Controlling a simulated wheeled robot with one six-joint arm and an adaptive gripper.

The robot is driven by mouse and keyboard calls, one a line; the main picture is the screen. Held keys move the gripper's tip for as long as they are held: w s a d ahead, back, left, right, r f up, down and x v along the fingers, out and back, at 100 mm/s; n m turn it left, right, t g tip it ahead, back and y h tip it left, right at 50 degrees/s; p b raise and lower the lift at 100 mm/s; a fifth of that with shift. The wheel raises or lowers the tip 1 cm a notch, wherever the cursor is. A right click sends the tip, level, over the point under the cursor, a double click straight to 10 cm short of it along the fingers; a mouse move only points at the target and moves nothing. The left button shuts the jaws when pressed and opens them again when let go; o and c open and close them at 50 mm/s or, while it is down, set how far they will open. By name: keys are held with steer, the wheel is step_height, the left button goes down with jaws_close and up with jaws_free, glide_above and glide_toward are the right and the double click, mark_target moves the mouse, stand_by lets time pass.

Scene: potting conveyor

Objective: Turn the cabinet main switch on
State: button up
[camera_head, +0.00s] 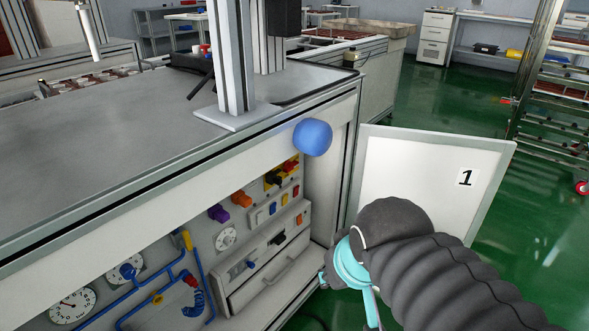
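The cabinet (190,165) stands open at its front, with a panel of controls inside. A black handle on a yellow plate with some red beside it, which looks like the main switch (279,176), sits at the panel's upper right; its exact position is too small to read. My gripper (328,276) is at the lower middle, right of the panel and below the switch, apart from it. My dark ribbed arm and a teal ring hide most of it, so its fingers cannot be made out.
The cabinet door (425,175), marked 1, stands open behind my arm. A blue rounded object (312,137) shows at the cabinet's upper corner. Purple and orange connectors, blue pipes (150,290) and gauges (72,305) crowd the panel. Green floor (450,105) is clear beyond the door.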

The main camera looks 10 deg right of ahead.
step_height(320, 180, down, 6)
steer(key=w+d+m+g+b, duration=0.1)
steer(key=w+d+g, duration=0.1)
steer(key=d, duration=0.1)
steer(key=m+t+y+b, duration=0.3)
steer(key=m+t+y, duration=0.7)
steer(key=t+y, duration=0.1)
glide_toward(294, 168)
steer(key=shift+n, duration=0.3)
steer(key=x, duration=0.9)
steer(key=shift+s+a+r, duration=0.1)
jaws_close()
